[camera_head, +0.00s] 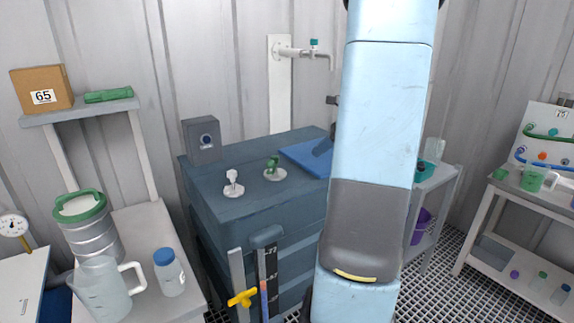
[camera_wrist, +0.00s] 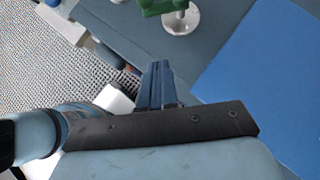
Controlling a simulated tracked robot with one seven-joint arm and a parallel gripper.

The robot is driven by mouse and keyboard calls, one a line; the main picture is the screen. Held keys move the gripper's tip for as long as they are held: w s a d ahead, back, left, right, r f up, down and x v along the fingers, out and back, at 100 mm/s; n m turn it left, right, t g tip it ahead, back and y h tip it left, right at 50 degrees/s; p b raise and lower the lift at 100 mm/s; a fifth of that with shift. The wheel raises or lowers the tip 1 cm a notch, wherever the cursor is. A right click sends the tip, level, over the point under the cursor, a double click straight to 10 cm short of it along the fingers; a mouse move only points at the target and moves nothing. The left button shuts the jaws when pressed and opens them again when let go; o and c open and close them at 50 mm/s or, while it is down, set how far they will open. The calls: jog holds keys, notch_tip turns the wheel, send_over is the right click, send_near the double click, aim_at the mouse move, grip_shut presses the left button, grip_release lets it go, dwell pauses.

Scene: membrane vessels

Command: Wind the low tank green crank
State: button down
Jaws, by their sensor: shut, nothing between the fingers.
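The green crank (camera_head: 272,162) stands on a round pale base on top of the low dark blue-grey tank (camera_head: 215,190). In the wrist view the green crank (camera_wrist: 163,6) is at the top edge, partly cut off, with its pale base showing. My gripper (camera_wrist: 158,66) is shut and empty, its two dark blue fingers side by side. In the picture its tips point toward the crank, with a gap between them. In the head view my arm covers the right part of the tank, and I cannot make out the gripper there.
A white crank (camera_head: 233,184) stands left of the green one. A blue panel (camera_head: 304,157) lies to its right, and a grey box (camera_head: 202,140) stands at the back left. A yellow valve handle (camera_head: 242,298) is at the tank's front. A wall tap (camera_head: 315,50) is behind.

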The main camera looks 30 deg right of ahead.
aim_at(273, 162)
jog(key=x, duration=1)
jog(key=shift+w+a, duration=0.8)
jog(key=shift+a, duration=0.05)
jog(key=shift+w+a, duration=0.55)
jog(key=shift+d, duration=0.1)
